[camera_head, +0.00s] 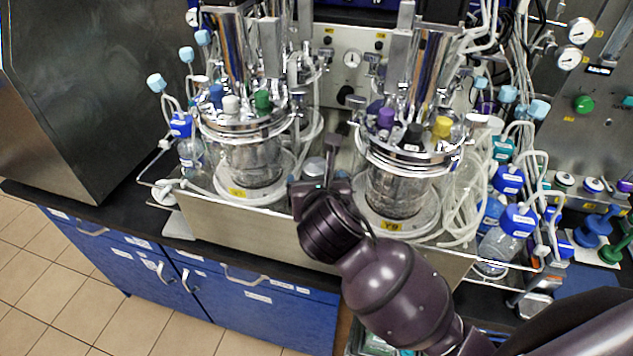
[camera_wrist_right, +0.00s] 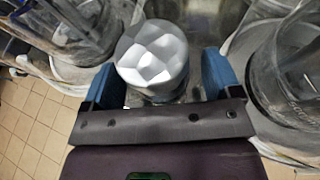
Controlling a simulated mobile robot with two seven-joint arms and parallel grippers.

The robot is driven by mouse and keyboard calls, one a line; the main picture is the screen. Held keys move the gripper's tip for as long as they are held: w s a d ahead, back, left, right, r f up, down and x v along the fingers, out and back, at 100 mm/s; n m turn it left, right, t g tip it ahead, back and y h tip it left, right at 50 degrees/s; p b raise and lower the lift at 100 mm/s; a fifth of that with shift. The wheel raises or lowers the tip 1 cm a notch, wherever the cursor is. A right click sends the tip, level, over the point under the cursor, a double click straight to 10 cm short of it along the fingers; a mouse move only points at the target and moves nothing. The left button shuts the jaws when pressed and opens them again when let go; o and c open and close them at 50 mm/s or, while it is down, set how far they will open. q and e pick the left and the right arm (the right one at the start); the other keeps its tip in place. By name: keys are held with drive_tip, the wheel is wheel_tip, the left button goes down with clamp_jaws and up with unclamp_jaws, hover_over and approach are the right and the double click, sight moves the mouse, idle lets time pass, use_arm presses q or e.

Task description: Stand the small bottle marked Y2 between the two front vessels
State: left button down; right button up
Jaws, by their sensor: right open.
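A small bottle with a faceted silver-grey cap (camera_wrist_right: 152,62) stands between the two front vessels; its cap also shows in the head view (camera_head: 314,167). Its label is hidden, so I cannot read a Y2 mark. The left glass vessel (camera_head: 252,162) and the right glass vessel (camera_head: 398,192) stand on either side of it, and both show at the edges of the wrist view. My right gripper (camera_head: 323,172) is open, with one blue-tipped finger on each side of the cap; contact is not clear. My left gripper is not in view.
Both vessels stand in a steel tray (camera_head: 235,222) on a dark bench. Tubes and blue-capped bottles (camera_head: 497,245) crowd the right side. More tubing and a blue-capped bottle (camera_head: 190,155) stand at the left. A steel cabinet (camera_head: 85,90) rises at the far left.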

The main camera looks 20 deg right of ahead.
drive_tip(key=shift+r, duration=0.1)
drive_tip(key=shift+s+r, duration=0.1)
drive_tip(key=shift+s, duration=0.1)
drive_tip(key=v, duration=1.1)
drive_tip(key=shift+s+r, duration=0.25)
